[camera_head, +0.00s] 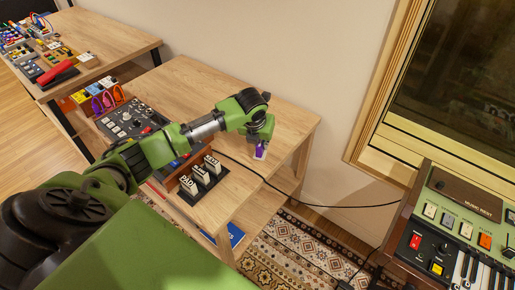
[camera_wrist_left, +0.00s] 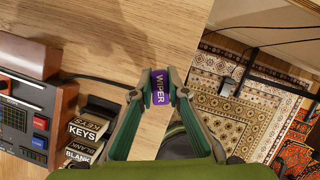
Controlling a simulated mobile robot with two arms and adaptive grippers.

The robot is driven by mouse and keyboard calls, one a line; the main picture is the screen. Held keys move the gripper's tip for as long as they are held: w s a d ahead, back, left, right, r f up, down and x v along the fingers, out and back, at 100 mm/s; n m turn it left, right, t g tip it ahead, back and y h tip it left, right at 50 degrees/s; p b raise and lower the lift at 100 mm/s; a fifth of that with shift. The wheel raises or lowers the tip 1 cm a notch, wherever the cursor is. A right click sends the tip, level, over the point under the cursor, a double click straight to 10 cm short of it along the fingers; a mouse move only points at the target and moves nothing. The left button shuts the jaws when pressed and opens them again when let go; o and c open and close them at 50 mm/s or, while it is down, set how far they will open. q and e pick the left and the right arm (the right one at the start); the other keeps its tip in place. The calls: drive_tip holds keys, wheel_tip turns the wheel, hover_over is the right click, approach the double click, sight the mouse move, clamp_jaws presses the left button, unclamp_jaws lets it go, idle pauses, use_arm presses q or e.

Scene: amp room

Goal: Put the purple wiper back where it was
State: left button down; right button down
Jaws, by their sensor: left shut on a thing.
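My left gripper (camera_head: 259,150) is shut on the purple wiper (camera_head: 261,153), which is at the right part of the small wooden table (camera_head: 285,112), near its edge. In the left wrist view the wiper (camera_wrist_left: 160,87) sits between the two fingertips (camera_wrist_left: 159,84), with its white "WIPER" lettering facing the camera. I cannot tell whether it touches the tabletop. My right gripper is not in view.
A black rack (camera_head: 205,182) with white labelled blocks and a control box (camera_head: 130,122) stand left of my gripper. A cable (camera_head: 262,178) crosses the table. Farther left is another table (camera_head: 110,40) with gear. A keyboard (camera_head: 455,228) stands at right.

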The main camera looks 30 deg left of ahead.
sight(258, 149)
use_arm(q)
drive_tip(key=shift+w+a+f, duration=0.25)
drive_tip(key=shift+a+f, duration=0.15)
drive_tip(key=shift+f, duration=0.15)
drive_tip(key=shift+w+a+f, duration=0.25)
drive_tip(key=shift+a+f, duration=0.15)
drive_tip(key=shift+f, duration=0.15)
drive_tip(key=shift+a+f, duration=0.1)
drive_tip(key=shift+f, duration=1.55)
drive_tip(key=c, duration=2)
unclamp_jaws()
drive_tip(key=shift+f, duration=0.1)
drive_tip(key=shift+o, duration=0.2)
drive_tip(key=v, duration=1.2)
drive_tip(key=shift+w, duration=0.1)
